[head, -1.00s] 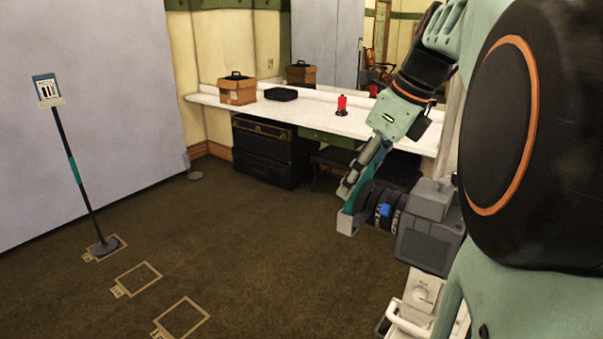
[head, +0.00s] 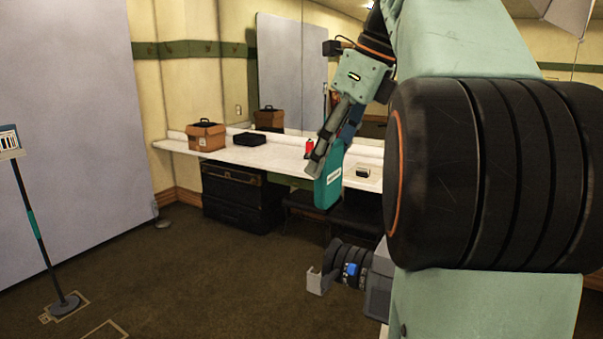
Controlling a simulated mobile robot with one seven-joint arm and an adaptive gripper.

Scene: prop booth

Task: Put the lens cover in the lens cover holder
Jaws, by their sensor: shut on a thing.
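My gripper (head: 327,145) points down and is shut on a teal flat piece with a small white label, which I take to be the lens cover (head: 328,188). It hangs upright in the air. Below it is a camera with a ringed black lens (head: 345,262) and a blue mark. A grey bracket (head: 315,282) at the lens front looks like the lens cover holder. The cover is clear of the bracket, above it. My fingertips are partly hidden by the gripper links and the cover's top.
Black trunks (head: 235,190) stand beneath. A chart stand (head: 38,230) is at left. My arm blocks the right side.

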